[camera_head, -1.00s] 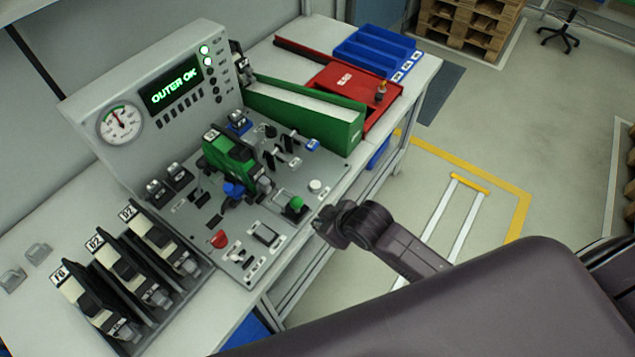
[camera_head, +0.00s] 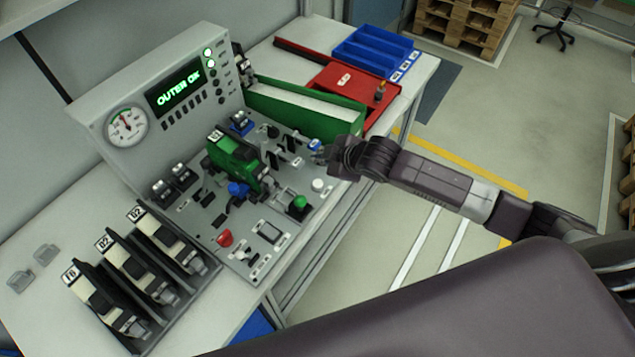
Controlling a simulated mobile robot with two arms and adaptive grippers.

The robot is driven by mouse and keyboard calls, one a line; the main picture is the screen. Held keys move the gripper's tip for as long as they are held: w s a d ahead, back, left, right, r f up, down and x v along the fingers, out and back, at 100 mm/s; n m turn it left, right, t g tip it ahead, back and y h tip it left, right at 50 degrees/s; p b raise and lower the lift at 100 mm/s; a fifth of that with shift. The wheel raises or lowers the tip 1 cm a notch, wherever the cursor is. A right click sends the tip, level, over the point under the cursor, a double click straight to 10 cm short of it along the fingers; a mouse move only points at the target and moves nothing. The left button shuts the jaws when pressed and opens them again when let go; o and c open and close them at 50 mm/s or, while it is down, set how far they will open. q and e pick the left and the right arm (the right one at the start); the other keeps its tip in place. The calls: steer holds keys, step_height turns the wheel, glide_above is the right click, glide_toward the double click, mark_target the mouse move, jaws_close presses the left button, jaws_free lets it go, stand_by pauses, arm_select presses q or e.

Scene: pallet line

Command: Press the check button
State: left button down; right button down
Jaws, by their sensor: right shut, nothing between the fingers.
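The control panel (camera_head: 262,262) on the bench carries several buttons; no legible label shows which is the check button. A green button (camera_head: 299,202) and a white round button (camera_head: 318,185) sit near its right edge. A red button (camera_head: 225,238) is near its front. My right gripper (camera_head: 319,154) is shut and empty, over the panel's far right part, beyond the white button in the picture. It is close to a small blue-capped part (camera_head: 315,145); I cannot tell whether they touch. My left gripper is not in view.
A display (camera_head: 176,91) reads "OUTER OK" beside a round gauge (camera_head: 126,124). A green device (camera_head: 232,158) stands mid-panel. Several black holders (camera_head: 157,250) stand front left. A green-walled bin (camera_head: 305,112), red tray (camera_head: 352,88) and blue tray (camera_head: 375,50) are behind.

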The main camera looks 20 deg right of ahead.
mark_target(319, 185)
steer(key=shift+f, duration=0.15)
step_height(319, 185, down, 8)
steer(key=b, duration=0.7)
steer(key=shift+w+d+b, duration=0.1)
steer(key=shift+d+b, duration=0.05)
steer(key=shift+b, duration=0.2)
steer(key=shift+f, duration=0.25)
steer(key=shift+a, duration=0.2)
steer(key=shift+d, duration=0.1)
steer(key=shift+f, duration=0.1)
steer(key=shift+f, duration=0.35)
